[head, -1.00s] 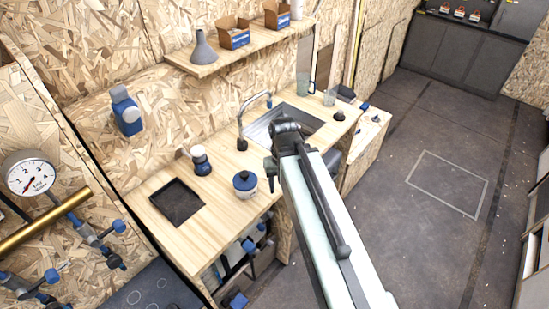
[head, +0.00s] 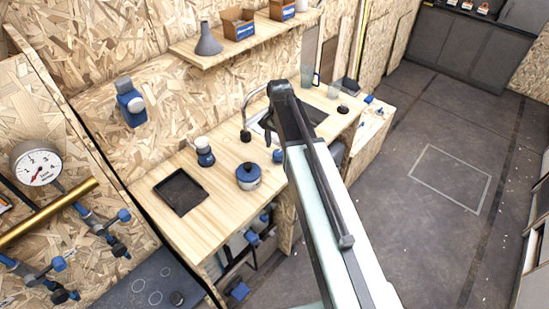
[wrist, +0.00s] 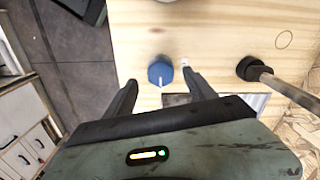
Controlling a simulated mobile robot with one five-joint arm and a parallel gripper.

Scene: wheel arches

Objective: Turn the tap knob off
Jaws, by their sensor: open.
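The tap (head: 246,134) stands at the back of the wooden counter, its grey spout arching over the sink. A small blue knob (head: 278,156) sits on the counter's front part, beside my arm. In the wrist view the blue knob (wrist: 160,73) shows a pale line across it, and the dark tap base (wrist: 250,68) with its spout is to the right. My gripper (wrist: 159,79) is open and empty, its two dark fingers on either side of the knob in the picture. I cannot tell the height gap or any contact. In the head view my arm hides part of the sink.
The sink (head: 312,114) lies beneath and behind my arm. A shelf (head: 240,38) runs above. Open floor (head: 420,230) lies to the right.

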